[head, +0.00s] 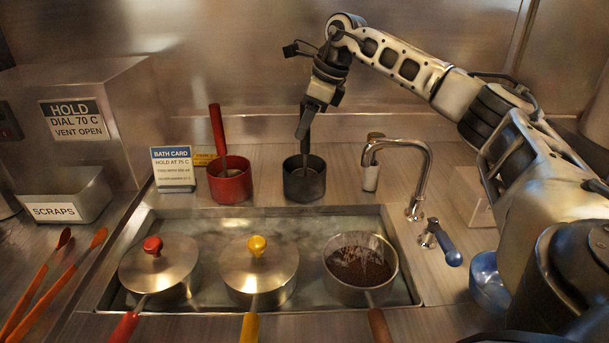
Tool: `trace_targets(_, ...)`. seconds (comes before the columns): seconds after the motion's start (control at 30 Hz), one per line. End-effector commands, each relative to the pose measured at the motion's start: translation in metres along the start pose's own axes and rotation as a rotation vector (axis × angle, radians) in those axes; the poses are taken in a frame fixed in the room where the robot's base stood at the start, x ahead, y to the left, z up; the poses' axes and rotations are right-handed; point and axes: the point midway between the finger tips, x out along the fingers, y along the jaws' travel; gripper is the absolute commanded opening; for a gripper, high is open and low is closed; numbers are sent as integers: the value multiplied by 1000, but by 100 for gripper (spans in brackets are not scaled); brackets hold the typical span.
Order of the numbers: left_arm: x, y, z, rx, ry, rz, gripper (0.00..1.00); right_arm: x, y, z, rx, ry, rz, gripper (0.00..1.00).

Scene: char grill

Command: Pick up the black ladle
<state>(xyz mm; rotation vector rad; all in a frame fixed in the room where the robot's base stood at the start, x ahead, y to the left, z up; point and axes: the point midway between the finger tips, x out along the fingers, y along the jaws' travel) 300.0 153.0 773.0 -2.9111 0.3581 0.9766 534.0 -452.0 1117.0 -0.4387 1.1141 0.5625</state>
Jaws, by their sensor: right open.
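The black ladle (304,184) stands behind the water bath, its dark round bowl on the counter. Its dark upright handle rises toward my right gripper (304,132). That gripper points down from above, with its fingertips at the upper handle. It is open. The fingers overlap the handle in the picture, so I cannot tell whether they touch it or surround it. My left gripper is out of the picture.
A red ladle (230,187) with an upright handle stands to the left. A bath card (173,169) is beside it. A tap (425,165) rises to the right. In front, the sunken bath (210,221) holds two lidded pans and an open pan (361,292).

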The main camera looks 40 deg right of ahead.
Motion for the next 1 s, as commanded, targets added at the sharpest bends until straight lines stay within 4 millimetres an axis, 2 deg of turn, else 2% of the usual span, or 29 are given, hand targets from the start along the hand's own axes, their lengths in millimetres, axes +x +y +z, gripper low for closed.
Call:
trace_targets(0.1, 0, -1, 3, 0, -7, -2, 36, 8, 0, 0, 0, 1, 1, 46)
trace_targets(0.3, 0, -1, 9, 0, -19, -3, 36, 9, 0, 0, 0, 0, 0, 46)
trace_targets(0.33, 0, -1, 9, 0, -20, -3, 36, 9, 0, 0, 0, 0, 0, 43)
trace_targets(0.4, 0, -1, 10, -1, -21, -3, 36, 9, 0, 0, 0, 0, 0, 24)
trace_targets(0.5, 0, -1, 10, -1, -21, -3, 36, 9, 0, 0, 0, 0, 0, 0)
trace_targets(0.83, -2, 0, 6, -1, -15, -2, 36, 6, 0, 1, -1, -2, -1, 0)
trace_targets(1.0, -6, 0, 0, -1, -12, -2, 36, -6, -1, 5, 1, -3, -2, 0)
